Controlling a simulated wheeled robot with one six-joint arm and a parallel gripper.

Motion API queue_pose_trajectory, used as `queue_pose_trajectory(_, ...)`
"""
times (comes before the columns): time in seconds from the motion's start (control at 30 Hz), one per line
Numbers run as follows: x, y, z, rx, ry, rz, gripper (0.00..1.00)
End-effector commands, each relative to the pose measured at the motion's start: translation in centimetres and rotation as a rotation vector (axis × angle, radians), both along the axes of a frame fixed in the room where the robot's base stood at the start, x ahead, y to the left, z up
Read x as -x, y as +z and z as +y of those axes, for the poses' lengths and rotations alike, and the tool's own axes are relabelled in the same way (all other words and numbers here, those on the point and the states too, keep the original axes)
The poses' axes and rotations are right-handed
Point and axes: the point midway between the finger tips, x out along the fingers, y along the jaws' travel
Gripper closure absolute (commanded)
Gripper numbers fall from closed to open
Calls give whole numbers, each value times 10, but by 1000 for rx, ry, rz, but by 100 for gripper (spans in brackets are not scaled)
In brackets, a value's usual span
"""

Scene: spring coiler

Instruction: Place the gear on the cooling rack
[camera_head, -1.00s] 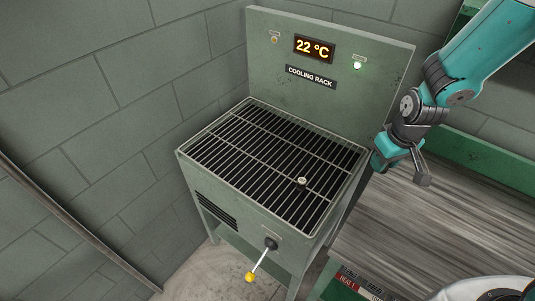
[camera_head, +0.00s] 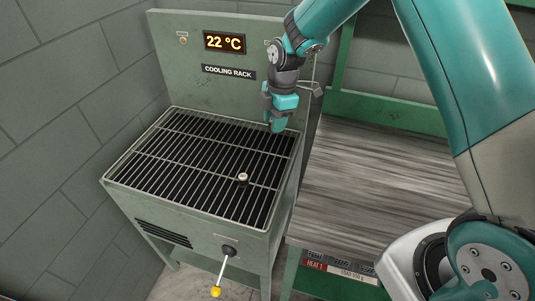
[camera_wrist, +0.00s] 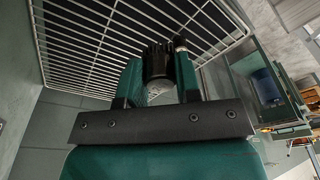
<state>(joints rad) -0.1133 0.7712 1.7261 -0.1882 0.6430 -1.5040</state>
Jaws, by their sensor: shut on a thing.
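The cooling rack (camera_head: 160,143) is a grey-green stand with a dark wire grid on top and a labelled back panel reading 22 °C. My gripper (camera_head: 277,122) points down over the rack's back right part, near its right edge. In the wrist view my gripper (camera_wrist: 157,80) is shut on a dark, ribbed piece, the gear (camera_wrist: 157,62), with the rack's grid (camera_wrist: 85,50) beyond it. In the head view the gear is hidden or too small to make out.
A small pale-topped piece (camera_head: 243,178) stands on the grid's front right part. A lever with a yellow knob (camera_head: 216,291) sticks out in front. A grey worktable (camera_head: 385,185) stands right of the rack. The grid's left and middle are clear.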

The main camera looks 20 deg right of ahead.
Motion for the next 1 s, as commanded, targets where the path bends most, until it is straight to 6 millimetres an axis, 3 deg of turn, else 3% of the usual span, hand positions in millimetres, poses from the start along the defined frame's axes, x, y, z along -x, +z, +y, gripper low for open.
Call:
queue_pose_trajectory(0.2,1,-60,0,2,-1,5,98)
queue_pose_trajectory(0.33,1,-86,0,0,-2,2,98)
queue_pose_trajectory(0.73,0,-133,0,0,-1,1,98)
queue_pose_trajectory(1.0,0,-139,0,0,-1,-2,98)
